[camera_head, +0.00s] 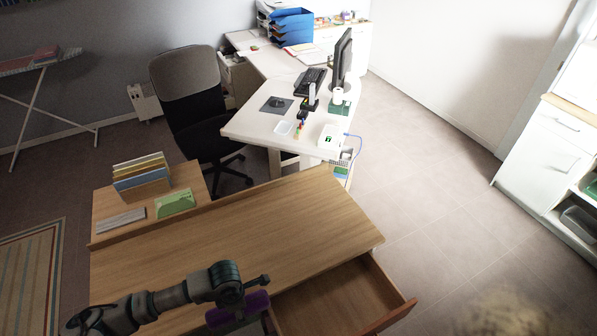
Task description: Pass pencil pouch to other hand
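My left arm comes in from the lower left over the front edge of the wooden desk. Its gripper (238,306) points down and is shut around the middle of a purple pencil pouch (257,303). Purple shows on both sides of the dark gripper; the underside of the pouch is hidden or cut off by the picture's bottom edge. The pouch is beside the open drawer, near the drawer's left side. My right gripper is not in view.
The wooden desk (230,238) has a bare top. Its drawer (345,300) is pulled out and looks empty. A file rack (142,178) and a green holder (175,204) stand at the left. Behind are an office chair (188,95) and a white desk (262,128).

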